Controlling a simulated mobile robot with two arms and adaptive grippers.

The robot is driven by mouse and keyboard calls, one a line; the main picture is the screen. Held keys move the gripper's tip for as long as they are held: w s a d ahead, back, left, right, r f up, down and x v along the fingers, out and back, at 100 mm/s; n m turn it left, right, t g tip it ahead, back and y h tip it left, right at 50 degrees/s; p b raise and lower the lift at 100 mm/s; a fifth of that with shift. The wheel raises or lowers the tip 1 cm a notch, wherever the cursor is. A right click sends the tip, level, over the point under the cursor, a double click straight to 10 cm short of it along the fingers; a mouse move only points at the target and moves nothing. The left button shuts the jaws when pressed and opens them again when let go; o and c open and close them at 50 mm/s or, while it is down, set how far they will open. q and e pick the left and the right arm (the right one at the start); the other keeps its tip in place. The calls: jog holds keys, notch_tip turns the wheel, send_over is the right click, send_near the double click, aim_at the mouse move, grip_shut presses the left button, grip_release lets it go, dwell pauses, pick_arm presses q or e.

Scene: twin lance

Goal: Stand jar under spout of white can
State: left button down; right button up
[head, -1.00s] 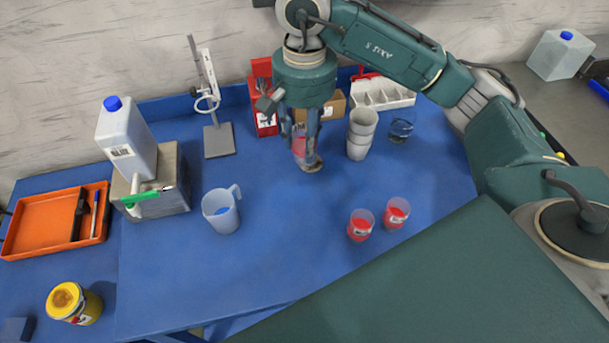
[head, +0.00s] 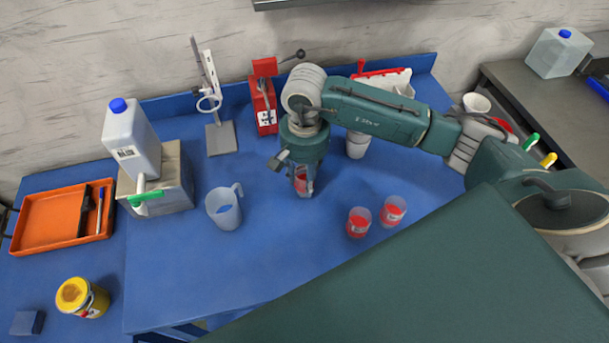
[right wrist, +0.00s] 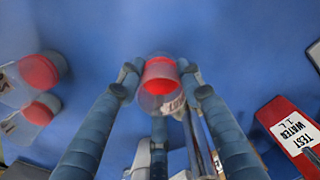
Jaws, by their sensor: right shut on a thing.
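The white can (head: 134,145) has a blue cap and stands on a grey-beige block (head: 178,190) at the left in the head view. Its spout (head: 140,184) with a green handle (head: 146,197) points to the front, over the table. My right gripper (head: 303,186) points down at mid-table, to the right of the can. It is shut on a clear jar (head: 301,181) with red in it. In the right wrist view the jar (right wrist: 158,88) sits between the fingertips (right wrist: 160,75). Its height above the table is hard to tell. My left gripper is not in view.
A clear jug (head: 223,210) stands between the can and the held jar. Two more red-filled jars (head: 358,223) (head: 393,211) stand to the right. An orange tray (head: 30,248) and yellow tin (head: 90,302) are at left. The front middle of the blue table (head: 235,270) is clear.

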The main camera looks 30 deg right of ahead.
jog(key=shift+f, duration=0.15)
jog(key=o, duration=0.9)
jog(key=shift+o, duration=0.2)
